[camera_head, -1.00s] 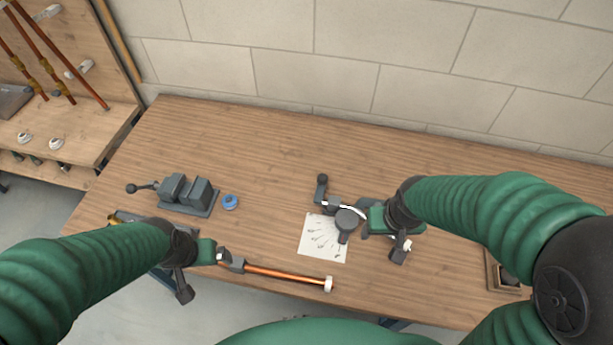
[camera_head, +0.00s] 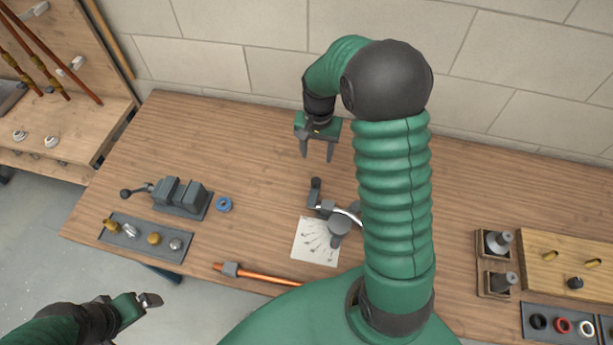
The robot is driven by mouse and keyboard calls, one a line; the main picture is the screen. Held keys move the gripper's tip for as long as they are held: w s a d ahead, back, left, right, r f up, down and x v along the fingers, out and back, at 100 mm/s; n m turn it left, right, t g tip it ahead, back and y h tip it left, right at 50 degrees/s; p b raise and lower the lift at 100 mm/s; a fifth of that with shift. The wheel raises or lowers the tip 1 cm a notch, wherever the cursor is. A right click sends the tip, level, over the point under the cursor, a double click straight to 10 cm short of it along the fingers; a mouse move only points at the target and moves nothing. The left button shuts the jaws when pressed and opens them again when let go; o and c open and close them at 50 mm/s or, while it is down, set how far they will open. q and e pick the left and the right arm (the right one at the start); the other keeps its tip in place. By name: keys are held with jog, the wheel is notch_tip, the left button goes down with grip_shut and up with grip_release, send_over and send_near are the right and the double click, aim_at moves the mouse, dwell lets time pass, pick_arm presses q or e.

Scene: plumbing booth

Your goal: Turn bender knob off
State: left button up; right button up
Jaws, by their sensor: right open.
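The bender (camera_head: 339,222) is a dark grey tool on the workbench, next to a white sheet with printed lines. Its knob (camera_head: 316,184) stands up at its upper left end. My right gripper (camera_head: 317,158) is open and empty. It points down above the bench, behind the knob and apart from it. My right arm hides the bender's right side. My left gripper (camera_head: 150,299) is at the lower left, off the bench's front edge; whether its jaws are open is unclear.
A vise (camera_head: 182,197) and a blue tape roll (camera_head: 224,204) stand to the left. A tray of fittings (camera_head: 122,238) lies in front of them. A copper pipe (camera_head: 262,278) lies near the front edge. Holders and a fittings board (camera_head: 568,262) are at the right.

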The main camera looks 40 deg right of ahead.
jog(key=p, duration=0.1)
send_over(316, 180)
jog(key=f, duration=0.6)
jog(key=shift+s+a+f, duration=0.25)
jog(key=shift+a+f, duration=0.05)
jog(key=shift+a, duration=0.1)
jog(key=f, duration=0.5)
jog(key=f+p, duration=0.1)
jog(key=f, duration=0.1)
jog(key=shift+w+d+f, duration=0.15)
jog(key=shift+d+f, duration=0.05)
jog(key=shift+d, duration=0.2)
jog(key=shift+f, duration=0.5)
pick_arm(q)
jog(key=shift+w+v, duration=0.25)
jog(key=shift+v, duration=0.8)
pick_arm(e)
jog(key=shift+a, duration=0.15)
jog(key=shift+a, duration=0.1)
jog(key=c, duration=0.4)
grip_shut()
pick_arm(q)
jog(key=shift+s+a+r, duration=0.1)
jog(key=shift+a+r, duration=0.05)
pick_arm(e)
jog(key=shift+r, duration=0.1)
